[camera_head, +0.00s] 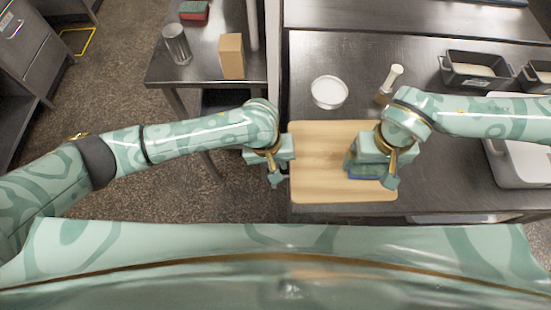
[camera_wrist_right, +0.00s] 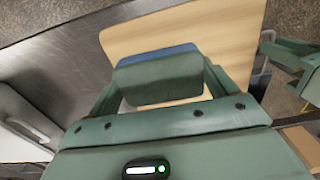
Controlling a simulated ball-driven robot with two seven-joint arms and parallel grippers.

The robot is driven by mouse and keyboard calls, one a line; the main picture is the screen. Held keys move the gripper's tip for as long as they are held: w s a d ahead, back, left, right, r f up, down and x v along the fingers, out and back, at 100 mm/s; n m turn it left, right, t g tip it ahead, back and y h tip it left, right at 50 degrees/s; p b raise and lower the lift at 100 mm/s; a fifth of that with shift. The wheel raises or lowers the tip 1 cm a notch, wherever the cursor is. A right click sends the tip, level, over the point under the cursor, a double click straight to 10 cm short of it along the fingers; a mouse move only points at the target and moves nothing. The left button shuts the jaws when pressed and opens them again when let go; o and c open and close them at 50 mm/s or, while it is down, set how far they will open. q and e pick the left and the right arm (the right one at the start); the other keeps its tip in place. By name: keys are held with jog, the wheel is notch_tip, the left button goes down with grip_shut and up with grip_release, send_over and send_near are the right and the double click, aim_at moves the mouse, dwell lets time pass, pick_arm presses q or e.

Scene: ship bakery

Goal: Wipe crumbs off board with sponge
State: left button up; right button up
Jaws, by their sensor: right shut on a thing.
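The wooden board (camera_head: 322,160) lies on the steel counter at its front left; it also shows in the right wrist view (camera_wrist_right: 215,35). My right gripper (camera_head: 372,175) is over the board's right part, shut on a sponge with a blue layer (camera_head: 362,175) and a dark green layer. The sponge (camera_wrist_right: 158,75) sits between the fingers in the right wrist view, over the board; I cannot tell if it touches. My left gripper (camera_head: 279,170) is at the board's left edge, with nothing seen in it; its opening is unclear. I can make out no crumbs.
Dark loaf tins (camera_head: 474,68) are at the back right. A side table holds a metal cup (camera_head: 177,45), a cardboard box (camera_head: 231,56) and a red-green block (camera_head: 194,10).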

pick_arm(q)
grip_shut()
pick_arm(e)
jog(key=w+d, duration=0.2)
jog(key=w, duration=0.4)
jog(key=shift+d+f, duration=0.15)
jog(key=shift+f, duration=2.3)
